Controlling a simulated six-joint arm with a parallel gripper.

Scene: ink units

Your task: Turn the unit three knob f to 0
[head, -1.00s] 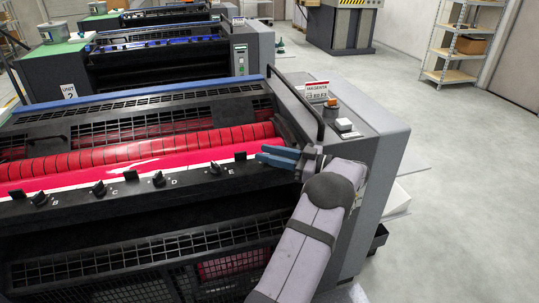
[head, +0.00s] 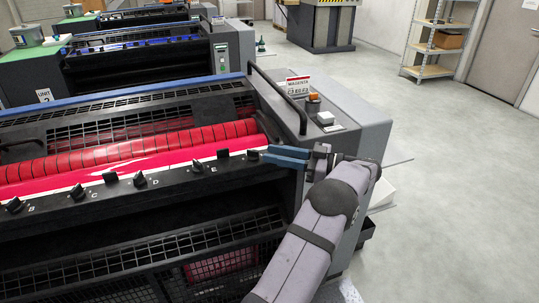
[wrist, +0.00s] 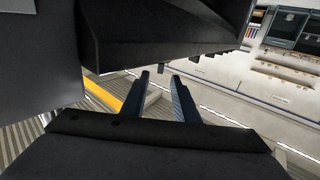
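The front machine, marked MAGENTA, has a row of black knobs with letters along its dark front rail (head: 178,176). At the rail's right end a small dark knob (head: 252,154), apparently knob f, sits just left of my gripper's fingertips; its letter and pointer cannot be read. My gripper (head: 268,155) has blue fingers pointing left along the rail. In the wrist view, my gripper (wrist: 160,78) is open, its fingers apart with nothing between them. A small dark knob (wrist: 166,70) shows just beyond the fingertips under a black panel. I cannot tell whether any finger touches it.
Other knobs (head: 139,180) line the rail to the left, below the magenta rollers (head: 120,155). A black grab handle (head: 282,100) rises above my gripper. The floor (head: 440,200) at right is clear.

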